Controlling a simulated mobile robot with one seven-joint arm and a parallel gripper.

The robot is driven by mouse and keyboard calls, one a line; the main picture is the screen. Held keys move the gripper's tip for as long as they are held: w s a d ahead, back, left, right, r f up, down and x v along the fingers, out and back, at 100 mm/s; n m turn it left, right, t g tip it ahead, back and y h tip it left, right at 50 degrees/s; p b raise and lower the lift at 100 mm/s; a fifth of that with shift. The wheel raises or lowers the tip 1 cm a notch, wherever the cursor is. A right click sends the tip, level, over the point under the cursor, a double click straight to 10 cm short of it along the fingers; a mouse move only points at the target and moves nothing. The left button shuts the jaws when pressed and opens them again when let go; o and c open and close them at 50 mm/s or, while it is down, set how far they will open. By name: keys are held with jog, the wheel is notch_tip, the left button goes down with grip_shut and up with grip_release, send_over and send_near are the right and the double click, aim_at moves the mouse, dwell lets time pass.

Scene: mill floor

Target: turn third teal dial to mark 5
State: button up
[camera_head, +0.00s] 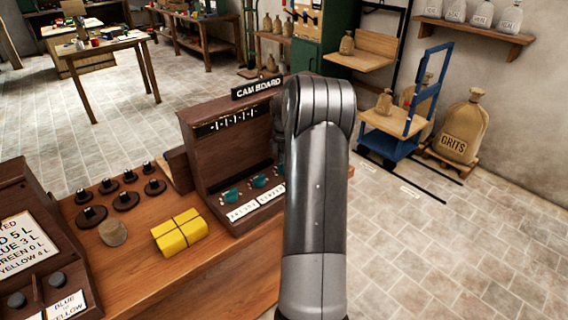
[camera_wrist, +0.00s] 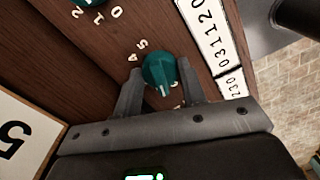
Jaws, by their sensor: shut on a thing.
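The cam board (camera_head: 228,145) is a dark wooden panel with a row of teal dials (camera_head: 259,181) along its lower front. My arm covers the right part of the row in the head view, and my gripper is hidden there. In the wrist view my gripper (camera_wrist: 160,78) has its fingers on both sides of one teal dial (camera_wrist: 158,66) and is shut on it. The dial's ridge points toward the bottom of the picture. Marks 4 and 5 show at its upper left; other marks are partly hidden. Which dial in the row this is, I cannot tell. Another teal dial (camera_wrist: 88,2) sits upper left.
White number strips (camera_wrist: 207,30) lie beside the dials. On the bench, a yellow parcel (camera_head: 180,232), a small sack (camera_head: 113,232) and several dark knobbed weights (camera_head: 91,216) stand left of the board. A blue cart (camera_head: 391,144) stands on the floor at right.

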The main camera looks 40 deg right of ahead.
jog(key=m, duration=0.3)
jog(key=shift+m, duration=0.4)
jog(key=m, duration=0.3)
jog(key=shift+m, duration=0.3)
jog(key=m, duration=0.3)
jog(key=shift+m, duration=0.4)
jog(key=m, duration=1.2)
jog(key=shift+m, duration=0.3)
jog(key=m, duration=0.4)
jog(key=shift+m, duration=1.9)
